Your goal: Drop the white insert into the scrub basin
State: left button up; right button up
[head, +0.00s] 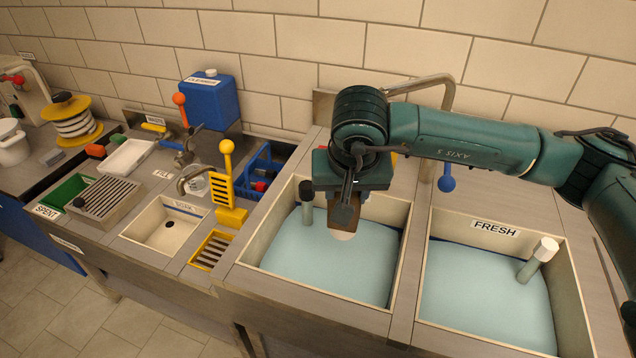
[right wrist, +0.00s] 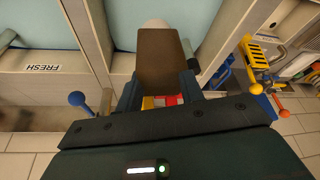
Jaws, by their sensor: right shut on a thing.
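My right gripper (head: 345,212) is above the left of two large basins with pale blue water and points down into it. It is shut on a brown block; the block (right wrist: 160,60) shows between the fingers in the right wrist view. A rounded white piece (head: 342,235), which looks like the white insert, shows at the block's lower end, and its tip (right wrist: 155,23) also shows in the right wrist view. The left basin (head: 255,235) has no label that I can see, so I cannot confirm it is the scrub basin. My left gripper is out of view.
The right basin, labelled FRESH (head: 495,228), holds water and a white-capped post (head: 538,258). A dark-capped post (head: 307,200) stands in the left basin. A tap (head: 440,85) rises behind. A small basin (head: 165,228), yellow rack (head: 212,250) and blue crate (head: 260,172) lie left.

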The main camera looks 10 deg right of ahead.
pick_arm(q)
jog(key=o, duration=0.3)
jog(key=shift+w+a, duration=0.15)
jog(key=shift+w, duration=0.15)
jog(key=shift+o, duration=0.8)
jog(key=shift+b, duration=0.3)
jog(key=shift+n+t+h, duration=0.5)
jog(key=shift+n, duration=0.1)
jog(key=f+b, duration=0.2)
jog(key=b, duration=0.2)
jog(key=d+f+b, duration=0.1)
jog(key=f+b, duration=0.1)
jog(key=b, duration=0.2)
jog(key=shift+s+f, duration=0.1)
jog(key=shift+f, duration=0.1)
pick_arm(e)
notch_tip(320, 180, down, 16)
jog(key=w+a, duration=0.2)
jog(key=shift+a+f+m, duration=0.15)
jog(key=shift+a+m, duration=0.1)
jog(key=shift+m, duration=0.15)
jog(key=o, duration=1.4)
jog(key=shift+c, duration=0.2)
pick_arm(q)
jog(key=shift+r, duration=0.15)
